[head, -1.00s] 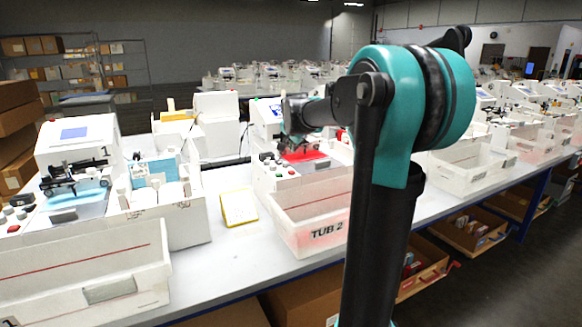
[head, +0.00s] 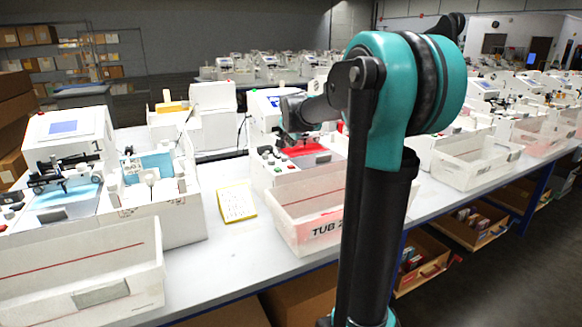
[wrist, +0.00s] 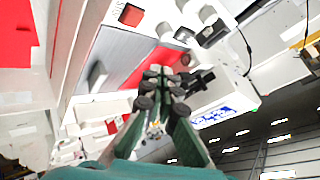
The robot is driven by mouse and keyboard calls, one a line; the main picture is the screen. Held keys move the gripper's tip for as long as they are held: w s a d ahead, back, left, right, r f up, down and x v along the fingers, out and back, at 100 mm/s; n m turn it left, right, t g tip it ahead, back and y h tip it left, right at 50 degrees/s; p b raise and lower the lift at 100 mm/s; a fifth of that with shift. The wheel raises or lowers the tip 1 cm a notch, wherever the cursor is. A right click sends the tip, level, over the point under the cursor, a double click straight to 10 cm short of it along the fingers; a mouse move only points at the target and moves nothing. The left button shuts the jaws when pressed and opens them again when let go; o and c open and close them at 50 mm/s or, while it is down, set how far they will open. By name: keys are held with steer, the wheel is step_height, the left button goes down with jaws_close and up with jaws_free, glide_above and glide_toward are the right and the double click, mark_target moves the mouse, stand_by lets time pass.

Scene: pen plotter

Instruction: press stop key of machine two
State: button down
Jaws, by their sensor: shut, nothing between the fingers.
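Machine two (head: 259,110) is the white unit behind the tub marked TUB 2 (head: 290,215), with a red plate and small keys (head: 268,155) on its front. In the wrist view, the red stop key (wrist: 131,14) sits on a white panel beside the word STOP, near the top edge. My gripper (wrist: 160,82) is shut and empty, its dark fingertips over the machine's grey and red surface. The stop key is above and left of the fingertips in that picture, apart from them. In the head view, my wrist hangs over machine two and the fingertips are hard to make out.
Machine one (head: 65,135) and its white tub (head: 80,275) stand at the left. A yellow-edged notepad (head: 237,203) lies on the bare table between the tubs. Other machines and tubs (head: 465,160) line the bench at the right. My arm hides part of the bench.

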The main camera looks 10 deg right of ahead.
mark_target(291, 166)
steer(key=shift+f, duration=3)
steer(key=shift+f, duration=0.1)
steer(key=shift+f, duration=0.3)
steer(key=shift+f, duration=0.45)
steer(key=shift+r, duration=0.85)
steer(key=shift+r, duration=2.5)
steer(key=shift+s, duration=0.1)
